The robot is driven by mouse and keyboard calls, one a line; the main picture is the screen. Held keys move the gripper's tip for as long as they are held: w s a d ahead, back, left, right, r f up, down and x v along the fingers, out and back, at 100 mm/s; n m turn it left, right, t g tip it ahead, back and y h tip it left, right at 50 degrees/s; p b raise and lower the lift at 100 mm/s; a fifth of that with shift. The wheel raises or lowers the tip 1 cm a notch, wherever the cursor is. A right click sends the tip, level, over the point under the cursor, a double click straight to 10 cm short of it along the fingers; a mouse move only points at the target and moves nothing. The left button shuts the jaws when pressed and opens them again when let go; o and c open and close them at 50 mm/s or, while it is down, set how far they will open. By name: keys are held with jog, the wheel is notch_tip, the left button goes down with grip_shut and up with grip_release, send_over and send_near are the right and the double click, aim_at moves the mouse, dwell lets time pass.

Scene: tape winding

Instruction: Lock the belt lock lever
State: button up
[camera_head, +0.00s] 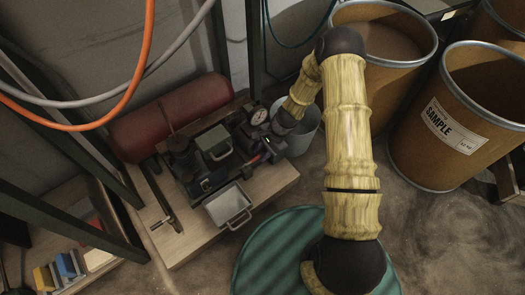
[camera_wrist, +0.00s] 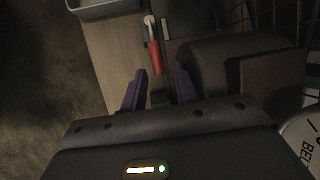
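The lever with a red handle (camera_wrist: 154,57) and a pale metal end (camera_wrist: 149,25) shows at the upper middle of the wrist view. I take it for the belt lock lever; its locked or unlocked position cannot be told. My gripper (camera_wrist: 159,84) has two purple fingers spread apart with nothing between them. The red handle lies just beyond the fingertips, roughly in line with the gap. In the head view my arm reaches down to the right side of the machine (camera_head: 185,160), where a small red part (camera_head: 255,158) shows. My gripper is small and dark there.
A round gauge (camera_head: 258,116) stands at the machine's back; a white dial lettered "BEL" (camera_wrist: 304,142) shows in the wrist view. A metal tray (camera_head: 229,207) sits at the front. A grey bucket (camera_head: 304,128) and large brown drums (camera_head: 450,150) stand to the right. Hoses hang upper left.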

jog(key=shift+w+a, duration=0.1)
jog(key=p+v, duration=0.9)
jog(key=v, duration=0.8)
jog(key=shift+r, duration=0.2)
jog(key=s+d+r+n+t+h+p, duration=0.1)
jog(key=s+d+r+n+h+p, duration=0.25)
jog(key=r, duration=0.75)
jog(key=s+r+n+t+p, duration=0.15)
jog(key=s+r+n, duration=0.25)
jog(key=s+r, duration=0.45)
jog(key=s+d+r+n+t+h+p, duration=0.1)
jog(key=s+d+r+n+h+p, duration=0.2)
jog(key=r, duration=1)
notch_tip(320, 180, up, 37)
jog(key=a+y+p, duration=0.1)
jog(key=p, duration=3.7)
jog(key=shift+s, duration=0.35)
